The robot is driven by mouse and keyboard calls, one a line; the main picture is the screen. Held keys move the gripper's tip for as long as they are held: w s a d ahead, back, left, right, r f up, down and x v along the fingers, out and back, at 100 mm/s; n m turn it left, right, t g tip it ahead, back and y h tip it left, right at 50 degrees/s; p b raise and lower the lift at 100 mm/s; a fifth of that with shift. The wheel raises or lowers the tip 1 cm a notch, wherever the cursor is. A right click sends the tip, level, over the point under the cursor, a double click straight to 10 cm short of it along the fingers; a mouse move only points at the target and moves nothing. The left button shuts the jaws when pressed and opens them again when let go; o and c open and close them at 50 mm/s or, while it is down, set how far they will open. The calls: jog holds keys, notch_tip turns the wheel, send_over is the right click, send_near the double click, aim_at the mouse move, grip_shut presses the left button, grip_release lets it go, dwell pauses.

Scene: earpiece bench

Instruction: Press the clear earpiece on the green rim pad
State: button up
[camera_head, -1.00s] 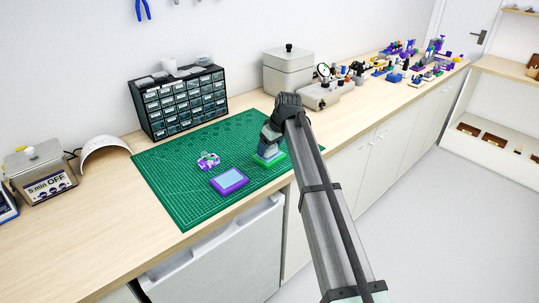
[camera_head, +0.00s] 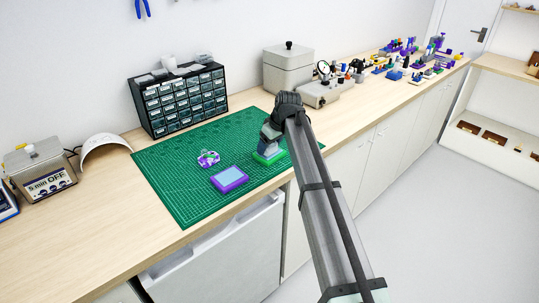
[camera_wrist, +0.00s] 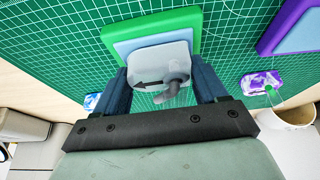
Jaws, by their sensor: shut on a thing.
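The clear earpiece (camera_wrist: 158,66), a translucent grey-white block with a rounded grey stem, is held between the two fingers of my gripper (camera_wrist: 163,84) in the wrist view. The green rim pad (camera_wrist: 180,18) lies right behind it, with a pale blue middle that the earpiece partly covers. I cannot tell whether the earpiece touches the pad. In the head view my gripper (camera_head: 267,147) is low over the green rim pad (camera_head: 275,158) on the cutting mat, and the earpiece is too small to make out there.
A purple rim pad (camera_head: 229,179) with a pale blue middle lies left of the green one on the green cutting mat (camera_head: 185,200). A purple-and-white piece (camera_head: 208,158) lies behind it. A drawer cabinet (camera_head: 182,103) and a grey lidded box (camera_head: 288,72) stand at the back.

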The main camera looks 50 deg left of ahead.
dwell(0.3)
jog(key=o, duration=1.2)
jog(key=v, duration=1.3)
jog(key=shift+d+r, duration=0.1)
jog(key=shift+r, duration=0.25)
